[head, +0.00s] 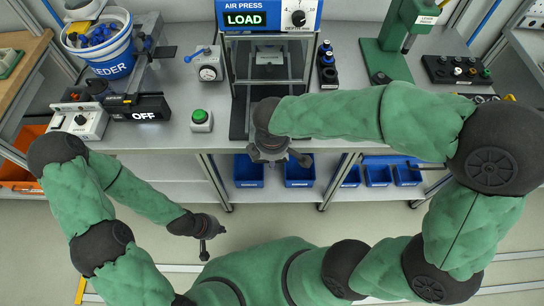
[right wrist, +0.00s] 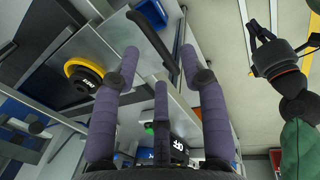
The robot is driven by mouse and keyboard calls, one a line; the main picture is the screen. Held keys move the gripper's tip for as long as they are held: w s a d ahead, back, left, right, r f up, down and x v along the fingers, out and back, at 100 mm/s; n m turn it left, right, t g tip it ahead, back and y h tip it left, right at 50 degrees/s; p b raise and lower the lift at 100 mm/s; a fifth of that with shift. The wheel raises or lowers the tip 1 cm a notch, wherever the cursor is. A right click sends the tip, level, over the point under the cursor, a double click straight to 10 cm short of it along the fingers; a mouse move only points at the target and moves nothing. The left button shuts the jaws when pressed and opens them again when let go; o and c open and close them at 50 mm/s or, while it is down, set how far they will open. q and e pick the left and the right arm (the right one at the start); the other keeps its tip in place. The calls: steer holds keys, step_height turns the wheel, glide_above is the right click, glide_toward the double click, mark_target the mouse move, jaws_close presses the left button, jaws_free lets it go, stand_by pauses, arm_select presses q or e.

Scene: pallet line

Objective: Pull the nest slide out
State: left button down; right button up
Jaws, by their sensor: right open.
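The air press (head: 268,15) stands at the back centre of the bench, its screen reading LOAD. Behind its clear front, a light metal nest block (head: 269,58) sits in the frame. The dark slide base (head: 238,118) runs toward the bench's front edge, partly hidden by my right arm. My right gripper (head: 270,155) is at that edge in front of the press; in the right wrist view its purple fingers (right wrist: 162,105) are spread and hold nothing. A dark bar (right wrist: 152,42) shows beyond the fingers. My left gripper (head: 207,245) is empty, low in front of the bench, with fingers apart.
A feeder bucket (head: 100,50), an OFF display (head: 140,107) and a green button (head: 200,119) stand left of the press. A green hand press (head: 398,40) and a black tray (head: 457,71) stand to the right. Blue bins (head: 299,171) sit under the bench. The floor in front is clear.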

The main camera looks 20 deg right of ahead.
step_height(320, 180, up, 8)
steer(key=s, duration=0.1)
steer(key=shift+s+a+r, duration=0.2)
steer(key=shift+s+a, duration=0.05)
steer(key=shift+s, duration=0.05)
stand_by(0.5)
